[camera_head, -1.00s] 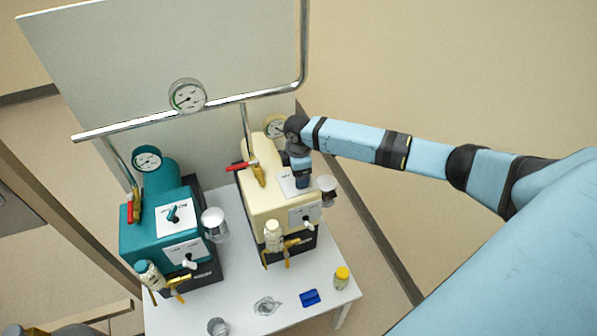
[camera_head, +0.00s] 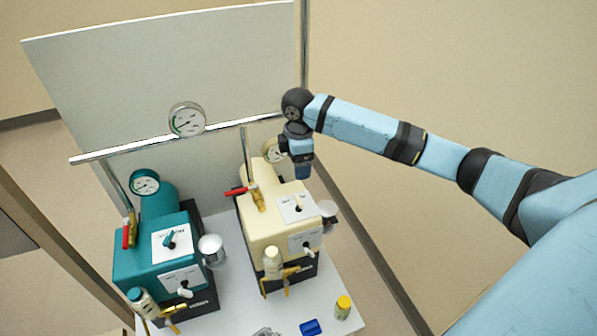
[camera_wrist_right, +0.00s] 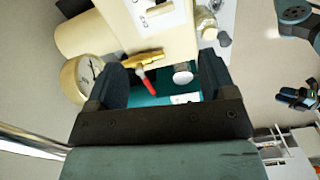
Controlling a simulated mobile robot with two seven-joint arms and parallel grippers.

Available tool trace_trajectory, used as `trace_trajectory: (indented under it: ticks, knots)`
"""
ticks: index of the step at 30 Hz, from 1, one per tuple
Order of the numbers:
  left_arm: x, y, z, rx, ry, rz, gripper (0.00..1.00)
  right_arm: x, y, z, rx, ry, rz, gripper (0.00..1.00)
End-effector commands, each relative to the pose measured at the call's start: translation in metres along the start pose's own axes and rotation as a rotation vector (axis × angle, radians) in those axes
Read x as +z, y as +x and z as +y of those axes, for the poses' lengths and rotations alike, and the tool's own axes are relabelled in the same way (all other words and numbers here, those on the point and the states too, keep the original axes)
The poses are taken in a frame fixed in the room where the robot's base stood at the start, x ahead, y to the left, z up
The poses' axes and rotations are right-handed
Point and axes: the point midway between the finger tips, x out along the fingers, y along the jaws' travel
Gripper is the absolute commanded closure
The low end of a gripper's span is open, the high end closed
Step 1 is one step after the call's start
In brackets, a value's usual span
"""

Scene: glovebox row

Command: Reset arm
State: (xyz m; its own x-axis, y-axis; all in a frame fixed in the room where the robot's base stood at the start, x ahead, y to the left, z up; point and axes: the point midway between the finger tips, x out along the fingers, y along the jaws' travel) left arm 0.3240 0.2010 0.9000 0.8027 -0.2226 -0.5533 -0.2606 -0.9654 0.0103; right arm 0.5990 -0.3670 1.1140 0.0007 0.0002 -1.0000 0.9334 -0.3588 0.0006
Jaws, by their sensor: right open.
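My right arm (camera_head: 365,125) reaches in from the right in the head view, and its wrist (camera_head: 300,145) hangs just above and behind the cream pump unit (camera_head: 262,218). In the right wrist view my right gripper (camera_wrist_right: 162,78) is open, with its two dark fingers apart and nothing held between them. Past the fingers show the cream unit (camera_wrist_right: 150,25), a brass valve with a red handle (camera_wrist_right: 145,75) and a gauge (camera_wrist_right: 82,75). A dark gripper-like part (camera_wrist_right: 298,96) at the right edge may be my left gripper; its jaws are unclear.
A teal pump unit (camera_head: 155,245) stands left of the cream one on a white table (camera_head: 235,305). A metal rail (camera_head: 130,147) with a gauge (camera_head: 187,119) crosses behind them, before a grey panel (camera_head: 160,65). A yellow-capped jar (camera_head: 343,307) and blue item (camera_head: 311,327) lie in front.

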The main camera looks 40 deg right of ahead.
Motion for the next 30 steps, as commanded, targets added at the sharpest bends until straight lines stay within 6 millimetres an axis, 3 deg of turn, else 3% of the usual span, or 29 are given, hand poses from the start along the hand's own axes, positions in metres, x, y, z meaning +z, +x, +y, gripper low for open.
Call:
trace_trajectory:
  ticks: [16,19,23,30]
  knots:
    - [-0.005,0.002,-0.001,0.0,0.002,0.01,0.57,-0.001,-0.001,-0.001,0.0,0.0,0.0,0.23]
    - [-0.004,0.002,-0.001,0.0,0.002,0.008,0.57,-0.007,0.007,-0.009,0.0,-0.003,0.006,0.23]
    - [-0.003,0.002,0.0,0.0,0.001,0.006,0.57,-0.031,0.034,-0.045,0.005,0.001,0.038,0.23]
    - [-0.002,0.001,0.0,0.001,0.001,0.004,0.57,-0.076,0.081,-0.147,0.037,0.116,0.162,0.23]
